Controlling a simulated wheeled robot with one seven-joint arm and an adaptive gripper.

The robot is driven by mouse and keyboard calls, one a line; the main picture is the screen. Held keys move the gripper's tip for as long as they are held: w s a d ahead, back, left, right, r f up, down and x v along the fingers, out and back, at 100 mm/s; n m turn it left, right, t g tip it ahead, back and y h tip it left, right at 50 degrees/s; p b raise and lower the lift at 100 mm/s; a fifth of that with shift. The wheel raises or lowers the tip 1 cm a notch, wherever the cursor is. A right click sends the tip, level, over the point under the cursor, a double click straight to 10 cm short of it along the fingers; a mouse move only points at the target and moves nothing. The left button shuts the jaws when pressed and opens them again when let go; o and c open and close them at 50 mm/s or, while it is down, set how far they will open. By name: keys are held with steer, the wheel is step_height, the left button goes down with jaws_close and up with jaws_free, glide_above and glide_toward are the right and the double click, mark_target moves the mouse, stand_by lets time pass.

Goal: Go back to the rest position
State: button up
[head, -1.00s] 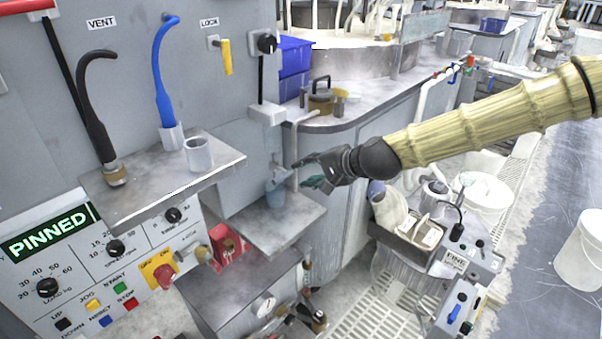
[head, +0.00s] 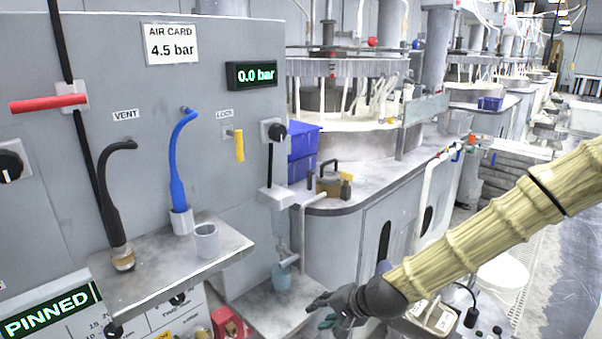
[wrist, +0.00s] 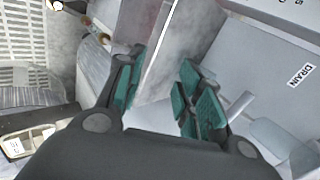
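My gripper (head: 328,312) is at the bottom of the head view, in front of the lower grey shelf (head: 262,305). The wrist view shows its two teal-padded fingers (wrist: 158,98) spread apart with nothing between them. My arm comes in from the right of the head view. A small blue-grey cup (head: 282,277) stands on the lower shelf under a spout, left of and apart from my gripper.
The panel display (head: 252,74) reads 0.0 bar. A lower display (head: 48,313) reads PINNED.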

steer(key=s+d+f+n+g+h+p, duration=0.1)
steer(key=s+d+f+n+g+h, duration=0.15)
steer(key=s+f, duration=0.6)
steer(key=s+d+f+n+g+h+p, duration=0.15)
steer(key=s+d+f, duration=0.25)
steer(key=s+f, duration=0.45)
steer(key=s+d+f+n+g+h+p, duration=0.1)
steer(key=s+d+f, duration=0.2)
steer(key=s, duration=0.6)
steer(key=s+d+f+n+g+h+p, duration=0.1)
steer(key=s+d+f+n+p, duration=0.1)
steer(key=s+d, duration=0.4)
steer(key=s+f, duration=0.1)
steer(key=s, duration=0.3)
steer(key=shift+s+d+f+n, duration=0.2)
steer(key=shift+s+d+n, duration=0.1)
steer(key=shift+d, duration=0.1)
